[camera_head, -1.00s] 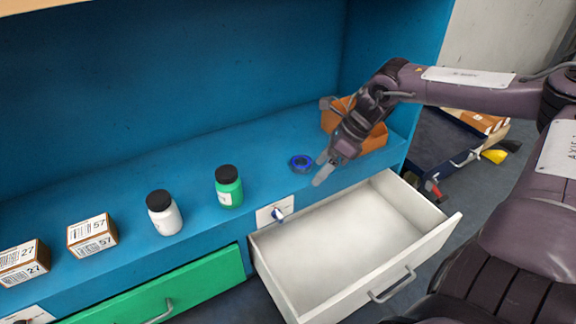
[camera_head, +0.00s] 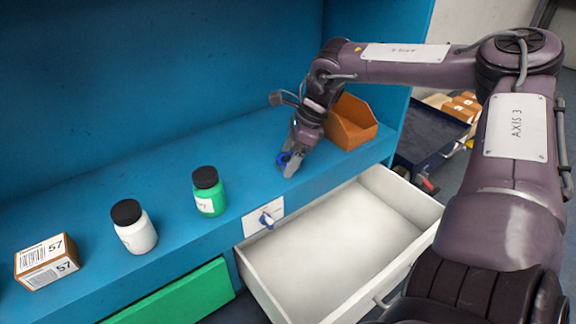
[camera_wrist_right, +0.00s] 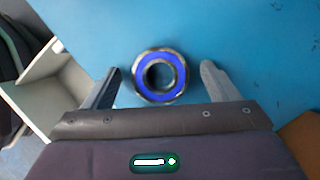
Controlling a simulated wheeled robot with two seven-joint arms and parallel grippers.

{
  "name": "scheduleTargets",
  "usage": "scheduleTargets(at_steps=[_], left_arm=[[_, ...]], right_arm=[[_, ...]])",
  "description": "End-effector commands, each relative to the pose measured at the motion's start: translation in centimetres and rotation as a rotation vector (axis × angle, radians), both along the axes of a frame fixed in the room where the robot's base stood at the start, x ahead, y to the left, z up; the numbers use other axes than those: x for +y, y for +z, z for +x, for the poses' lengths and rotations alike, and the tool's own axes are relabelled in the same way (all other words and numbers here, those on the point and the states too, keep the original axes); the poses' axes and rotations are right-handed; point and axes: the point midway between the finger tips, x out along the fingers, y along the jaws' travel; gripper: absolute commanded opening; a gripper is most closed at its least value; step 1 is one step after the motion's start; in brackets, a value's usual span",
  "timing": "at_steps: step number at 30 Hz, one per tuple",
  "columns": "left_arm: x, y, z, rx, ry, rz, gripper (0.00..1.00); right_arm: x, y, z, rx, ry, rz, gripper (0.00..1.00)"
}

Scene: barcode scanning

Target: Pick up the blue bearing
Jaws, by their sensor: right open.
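The blue bearing (camera_wrist_right: 142,82) is a ring with a blue face and metal rims, lying flat on the blue shelf. In the right wrist view it sits between the two fingers of my right gripper (camera_wrist_right: 160,85), with a gap on each side. In the head view my right gripper (camera_head: 288,162) is over the bearing (camera_head: 282,159), which is mostly hidden behind the fingers. The right gripper is open and holds nothing. My left gripper is in neither view.
An orange bin (camera_head: 352,125) stands close to the right of the gripper. An open white drawer (camera_head: 330,235) juts out below the shelf. A green bottle (camera_head: 208,192), a white bottle (camera_head: 134,228) and a box (camera_head: 47,262) stand to the left on the shelf (camera_head: 160,175).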

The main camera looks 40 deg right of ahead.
Motion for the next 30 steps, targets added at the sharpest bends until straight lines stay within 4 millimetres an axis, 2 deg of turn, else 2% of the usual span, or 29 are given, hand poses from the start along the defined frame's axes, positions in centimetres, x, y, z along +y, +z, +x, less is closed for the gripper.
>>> scheduleTargets(at_steps=[7,19,26,30], left_arm=[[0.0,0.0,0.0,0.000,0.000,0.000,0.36],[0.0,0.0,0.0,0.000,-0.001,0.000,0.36],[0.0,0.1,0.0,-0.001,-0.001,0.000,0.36],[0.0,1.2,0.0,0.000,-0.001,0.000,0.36]], right_arm=[[0.0,0.1,0.1,-0.001,0.000,0.000,0.79],[0.0,0.0,0.1,-0.001,0.000,0.001,0.27],[0.1,0.2,0.1,-0.002,0.001,0.001,0.25],[0.1,1.8,0.1,-0.004,0.002,0.000,0.25]])
